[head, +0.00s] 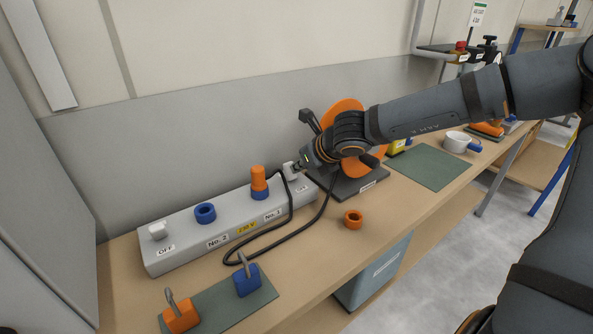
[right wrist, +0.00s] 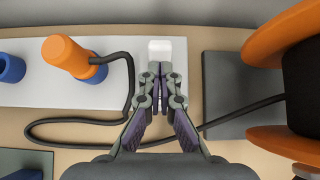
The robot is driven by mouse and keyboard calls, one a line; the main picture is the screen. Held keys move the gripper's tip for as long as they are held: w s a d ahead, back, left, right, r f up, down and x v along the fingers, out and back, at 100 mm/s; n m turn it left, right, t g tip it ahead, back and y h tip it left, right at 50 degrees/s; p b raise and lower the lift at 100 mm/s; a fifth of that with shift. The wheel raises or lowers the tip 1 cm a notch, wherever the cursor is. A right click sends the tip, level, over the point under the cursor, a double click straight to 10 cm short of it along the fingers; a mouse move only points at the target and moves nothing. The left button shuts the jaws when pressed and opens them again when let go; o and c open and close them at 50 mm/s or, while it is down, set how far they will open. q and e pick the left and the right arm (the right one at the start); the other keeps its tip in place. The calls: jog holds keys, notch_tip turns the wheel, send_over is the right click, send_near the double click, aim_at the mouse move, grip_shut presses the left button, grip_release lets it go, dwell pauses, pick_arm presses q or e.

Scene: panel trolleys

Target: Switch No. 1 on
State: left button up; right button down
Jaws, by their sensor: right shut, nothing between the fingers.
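A long grey power strip (head: 185,252) lies on the bench against the wall. An orange plug (head: 259,178) stands upright in the blue socket by the label No. 1; its black cable (head: 278,240) loops over the bench. A white rocker switch (head: 290,170) is at the strip's right end; it shows in the right wrist view (right wrist: 160,46). Another white switch (head: 158,230) stands at the left end by an OFF label. My right gripper (right wrist: 161,68) is shut and empty, its tips at the near edge of the right-hand switch; I cannot tell whether they touch. My left gripper is out of view.
An empty blue socket (head: 205,213) is by the label No. 2. An orange cable reel (head: 345,112) stands close right of the strip. Blue (head: 247,280) and orange (head: 180,317) padlocks lie on a green mat. An orange ring (head: 353,219) lies in front.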

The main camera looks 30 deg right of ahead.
jog(key=shift+s, duration=0.45)
jog(key=shift+w+r, duration=0.1)
jog(key=shift+r, duration=0.35)
notch_tip(320, 180, up, 6)
jog(key=p, duration=0.4)
jog(key=shift+r, duration=0.1)
